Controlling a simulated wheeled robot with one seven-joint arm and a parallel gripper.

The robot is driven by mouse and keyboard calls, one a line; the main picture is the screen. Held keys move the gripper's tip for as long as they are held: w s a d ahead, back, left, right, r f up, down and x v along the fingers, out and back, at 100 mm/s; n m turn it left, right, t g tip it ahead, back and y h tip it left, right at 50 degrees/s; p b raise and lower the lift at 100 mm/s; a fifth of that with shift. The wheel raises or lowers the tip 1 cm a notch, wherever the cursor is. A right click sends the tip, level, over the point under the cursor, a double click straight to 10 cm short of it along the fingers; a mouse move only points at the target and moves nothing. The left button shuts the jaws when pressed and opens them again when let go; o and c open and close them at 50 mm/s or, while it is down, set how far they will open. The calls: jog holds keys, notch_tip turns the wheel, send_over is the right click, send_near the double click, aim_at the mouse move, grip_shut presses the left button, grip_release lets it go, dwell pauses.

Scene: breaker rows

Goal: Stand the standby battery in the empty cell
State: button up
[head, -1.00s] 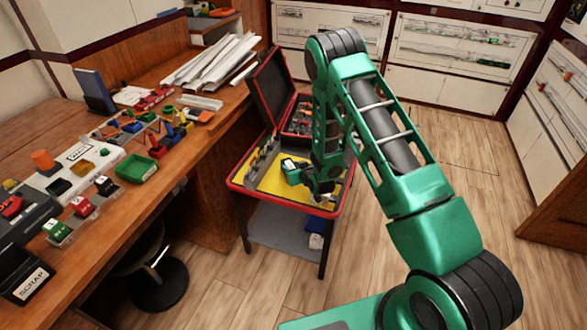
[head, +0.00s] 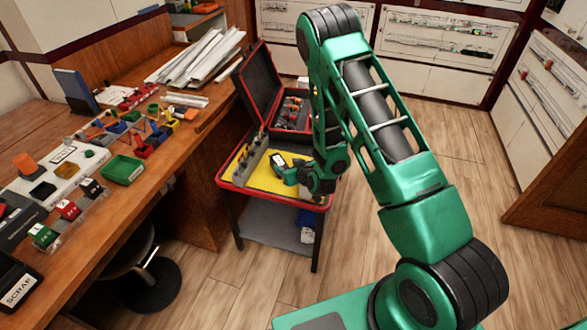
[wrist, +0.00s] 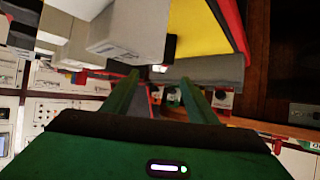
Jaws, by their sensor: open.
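My gripper (head: 283,170) is over the yellow-topped trolley in the head view; its fingers are too small to tell there. In the wrist view its two green fingers (wrist: 158,88) stand apart with nothing clearly between them. A light grey block with a label (wrist: 128,32) is close beyond the fingers, over a yellow surface. I cannot tell whether it is the standby battery. A grey slotted rack (head: 253,160) stands along the left of the trolley top. Its slots are too small to tell which is the empty cell.
The trolley (head: 275,202) has a red rim and an open dark case (head: 268,85) at its back. The bench (head: 125,205) at left holds a green bin (head: 122,169), small coloured blocks and a black SCRAP box (head: 17,287). A stool (head: 150,285) is under it. Floor at right is clear.

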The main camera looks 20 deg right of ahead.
jog(key=v, duration=0.5)
jog(key=shift+r, duration=0.15)
